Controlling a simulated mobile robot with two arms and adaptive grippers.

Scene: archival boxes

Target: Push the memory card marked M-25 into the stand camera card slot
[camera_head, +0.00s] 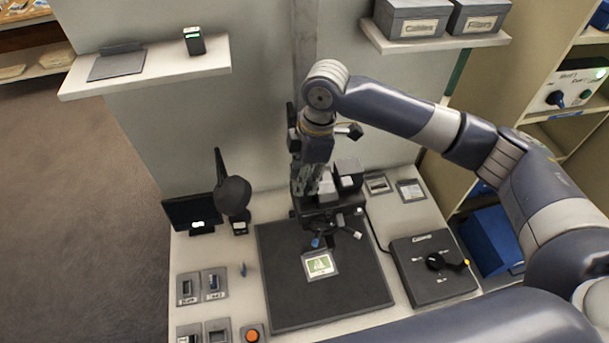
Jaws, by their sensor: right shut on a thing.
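My right gripper (308,182) points down at the stand camera (322,208), at the back of the dark mat. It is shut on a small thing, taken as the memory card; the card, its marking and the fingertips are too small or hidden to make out. The stand camera sits on a dark column above the mat. Its card slot cannot be made out, so I cannot tell whether card and slot touch. My left gripper is not in view.
The dark mat (285,305) holds a small picture card (319,264). Several small trays (187,288) and an orange button (252,336) are at the left. A lamp (233,196) and small screen (190,212) stand back left. A dark box (430,268) with a knob is right.

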